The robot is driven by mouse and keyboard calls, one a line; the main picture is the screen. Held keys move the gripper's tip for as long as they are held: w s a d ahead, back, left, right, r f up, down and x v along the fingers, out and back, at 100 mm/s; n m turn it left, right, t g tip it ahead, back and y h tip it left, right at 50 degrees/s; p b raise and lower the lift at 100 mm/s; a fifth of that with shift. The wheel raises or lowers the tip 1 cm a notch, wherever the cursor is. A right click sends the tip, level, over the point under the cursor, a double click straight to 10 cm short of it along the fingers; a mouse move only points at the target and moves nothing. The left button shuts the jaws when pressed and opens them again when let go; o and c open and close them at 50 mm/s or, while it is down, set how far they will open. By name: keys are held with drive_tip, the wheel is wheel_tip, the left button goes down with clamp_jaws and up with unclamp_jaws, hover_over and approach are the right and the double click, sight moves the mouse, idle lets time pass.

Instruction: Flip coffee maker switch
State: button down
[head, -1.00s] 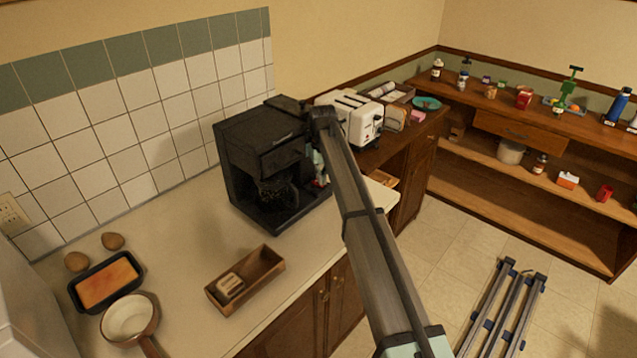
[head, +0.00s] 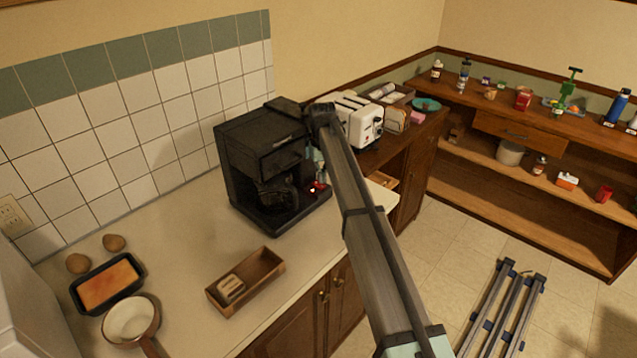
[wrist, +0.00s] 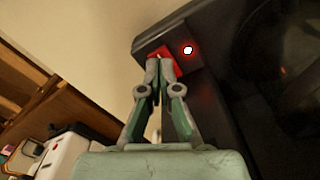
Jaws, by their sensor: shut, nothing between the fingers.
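The black coffee maker (head: 262,150) stands upright on the counter against the tiled wall, with a dark carafe (head: 277,195) inside. In the wrist view the coffee maker (wrist: 225,75) fills the right side. Its red switch (wrist: 154,53) sits near the lower corner, beside a lit white light with a red glow (wrist: 187,50). My gripper (wrist: 160,66) is shut and empty, with its fingertips at the red switch and partly covering it. They look to be touching it. In the head view my arm hides most of the gripper, and a red glow shows at the machine's right side.
A wooden box with a toast slice (head: 263,262), a loaf pan (head: 85,280), a saucepan (head: 131,300) and two round brown items are on the counter. A white toaster (head: 352,121) stands behind my arm.

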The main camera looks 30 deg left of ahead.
sight(322, 186)
drive_tip(key=shift+r+p, duration=0.9)
drive_tip(key=shift+r, duration=1.55)
